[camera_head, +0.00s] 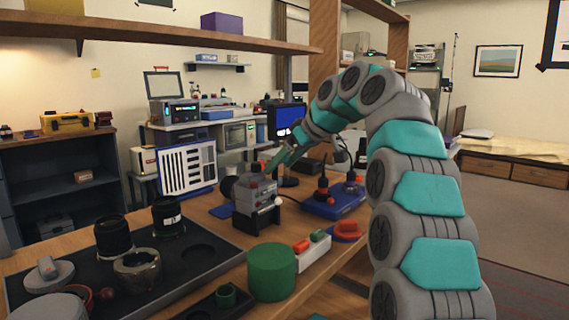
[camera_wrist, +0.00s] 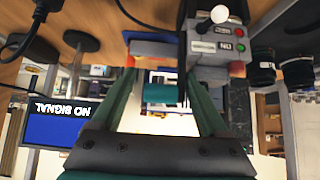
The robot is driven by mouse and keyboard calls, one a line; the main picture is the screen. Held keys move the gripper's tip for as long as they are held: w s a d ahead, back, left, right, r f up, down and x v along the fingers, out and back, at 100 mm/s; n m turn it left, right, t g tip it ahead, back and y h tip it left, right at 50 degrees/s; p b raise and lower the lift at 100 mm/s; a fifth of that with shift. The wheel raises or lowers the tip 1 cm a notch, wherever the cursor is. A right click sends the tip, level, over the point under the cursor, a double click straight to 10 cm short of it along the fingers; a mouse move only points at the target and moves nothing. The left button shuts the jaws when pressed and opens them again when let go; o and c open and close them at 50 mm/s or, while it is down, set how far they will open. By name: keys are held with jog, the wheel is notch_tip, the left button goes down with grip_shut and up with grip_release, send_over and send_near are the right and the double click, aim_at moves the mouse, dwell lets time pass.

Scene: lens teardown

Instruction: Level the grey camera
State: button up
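The grey camera (camera_head: 257,191) sits on a dark block-like stand (camera_head: 256,220) on the wooden bench. A white ball knob (camera_head: 278,201) sticks out of its side. In the wrist view the grey camera (camera_wrist: 212,45) is at the upper right, with a red and a green mark and the white knob (camera_wrist: 219,14). I cannot tell its tilt surely. My gripper (camera_head: 276,161) is just above and behind the camera. In the wrist view my gripper's (camera_wrist: 158,74) two green fingers are spread, with a gap between them. The fingertips are close to the camera's body; contact is unclear.
A black tray (camera_head: 205,275) with lens parts lies left, a green cylinder (camera_head: 272,272) in front. A blue base with dark knobs (camera_head: 336,203) stands right of the camera. A striped chart (camera_head: 187,168) and a blue monitor (camera_head: 286,121) stand behind.

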jog(key=shift+r, duration=0.1)
jog(key=p+v, duration=0.1)
jog(key=v, duration=0.6)
jog(key=shift+s+d, duration=0.15)
jog(key=shift+d, duration=0.1)
jog(key=shift+r, duration=0.15)
